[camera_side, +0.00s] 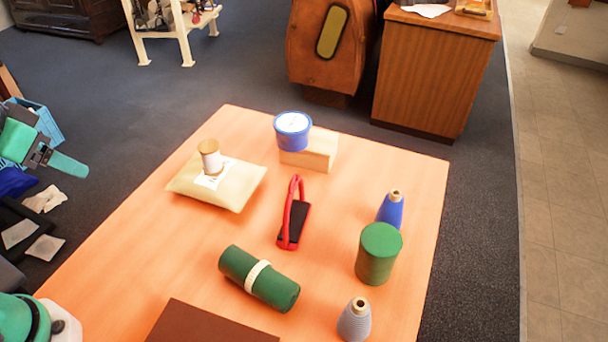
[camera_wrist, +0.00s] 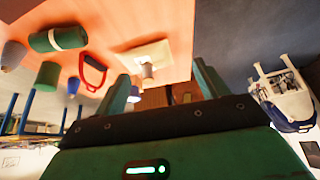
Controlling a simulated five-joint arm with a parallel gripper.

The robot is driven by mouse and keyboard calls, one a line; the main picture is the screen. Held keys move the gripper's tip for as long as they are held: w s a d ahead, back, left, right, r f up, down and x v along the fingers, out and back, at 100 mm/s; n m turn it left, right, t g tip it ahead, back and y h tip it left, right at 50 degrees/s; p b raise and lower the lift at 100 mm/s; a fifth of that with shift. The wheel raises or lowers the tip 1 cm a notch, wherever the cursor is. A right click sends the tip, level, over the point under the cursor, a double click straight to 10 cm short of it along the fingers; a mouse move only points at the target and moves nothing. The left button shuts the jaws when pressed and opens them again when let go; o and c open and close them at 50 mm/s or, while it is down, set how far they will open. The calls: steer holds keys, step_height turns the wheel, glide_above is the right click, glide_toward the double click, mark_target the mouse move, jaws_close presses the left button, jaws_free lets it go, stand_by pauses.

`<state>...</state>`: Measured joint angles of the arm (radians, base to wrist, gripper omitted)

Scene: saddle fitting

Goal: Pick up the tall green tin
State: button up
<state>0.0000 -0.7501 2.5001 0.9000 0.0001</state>
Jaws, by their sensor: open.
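The tall green tin (camera_side: 376,262) is a plain green cylinder, standing upright on the right part of the orange table. It also shows, upside down, at the left of the wrist view (camera_wrist: 47,76). My gripper (camera_side: 50,150) is off the table's left side in the side view, far from the tin. In the wrist view its two green fingers (camera_wrist: 162,72) are spread apart with nothing held between them.
A blue cone bottle (camera_side: 390,211) stands close behind the tin, and a grey one (camera_side: 354,322) in front. A banded green roll (camera_side: 236,264) lies left of it. A red-handled black object (camera_side: 293,225), a cushion (camera_side: 235,190) bearing a spool, and a blue tub (camera_side: 292,135) are farther back.

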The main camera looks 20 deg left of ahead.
steer(key=o, duration=0.3)
steer(key=shift+o, duration=0.2)
steer(key=w+d+r+g+h, duration=0.15)
steer(key=w+d+r, duration=0.35)
steer(key=w+d, duration=0.55)
steer(key=n+g+y, duration=0.1)
steer(key=n+g, duration=0.1)
steer(key=g, duration=0.2)
glide_toward(382, 238)
step_height(382, 238, down, 7)
steer(key=shift+w+r, duration=0.1)
steer(key=shift+w, duration=0.05)
steer(key=shift+d+f, duration=0.2)
steer(key=shift+f, duration=0.05)
